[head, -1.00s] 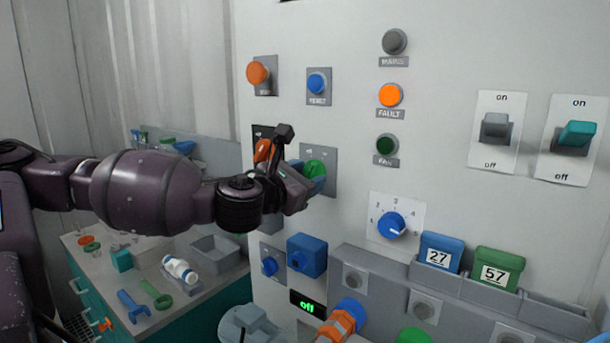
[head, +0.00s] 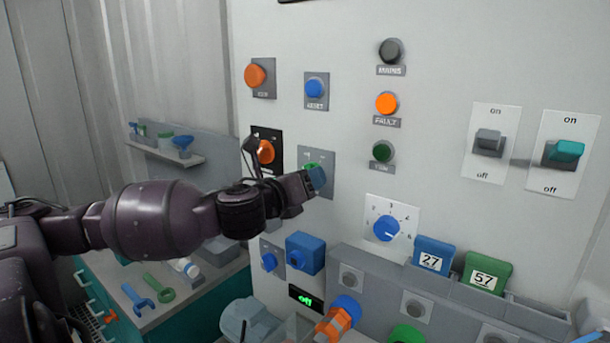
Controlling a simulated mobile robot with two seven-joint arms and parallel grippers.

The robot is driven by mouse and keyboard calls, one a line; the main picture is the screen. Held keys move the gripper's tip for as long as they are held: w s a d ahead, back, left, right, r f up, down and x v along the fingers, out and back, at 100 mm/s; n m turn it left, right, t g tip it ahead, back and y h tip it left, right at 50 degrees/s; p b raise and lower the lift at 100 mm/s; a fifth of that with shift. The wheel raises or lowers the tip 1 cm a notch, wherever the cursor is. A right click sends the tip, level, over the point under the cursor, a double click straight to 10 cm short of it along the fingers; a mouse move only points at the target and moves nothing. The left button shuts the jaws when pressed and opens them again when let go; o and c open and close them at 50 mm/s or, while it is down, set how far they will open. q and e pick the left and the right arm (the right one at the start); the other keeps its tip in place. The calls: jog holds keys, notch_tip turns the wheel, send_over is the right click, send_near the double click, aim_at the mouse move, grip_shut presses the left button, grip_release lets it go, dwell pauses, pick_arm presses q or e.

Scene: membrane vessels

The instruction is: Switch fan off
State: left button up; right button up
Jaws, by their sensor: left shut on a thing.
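My left gripper (head: 311,183) is at the grey plate (head: 328,157) on the white panel, shut on the green knob (head: 311,168). The gripper hides part of the knob and plate, so the plate's marks cannot be read. The fan lamp (head: 382,151) is a dark green dome with a blurred label. It looks unlit. My right gripper is not in view.
An orange knob (head: 265,151) on a black plate is close to my left wrist. A blue button (head: 317,88), a lit orange fault lamp (head: 386,103), a blue dial (head: 386,229) and a teal toggle (head: 565,150) are also on the panel. A small display (head: 304,298) shows green text.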

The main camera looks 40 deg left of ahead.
pick_arm(q)
jog(key=shift+n, duration=0.6)
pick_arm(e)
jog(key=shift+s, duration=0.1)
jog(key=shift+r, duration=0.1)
pick_arm(q)
jog(key=o, duration=0.9)
jog(key=shift+c, duration=0.2)
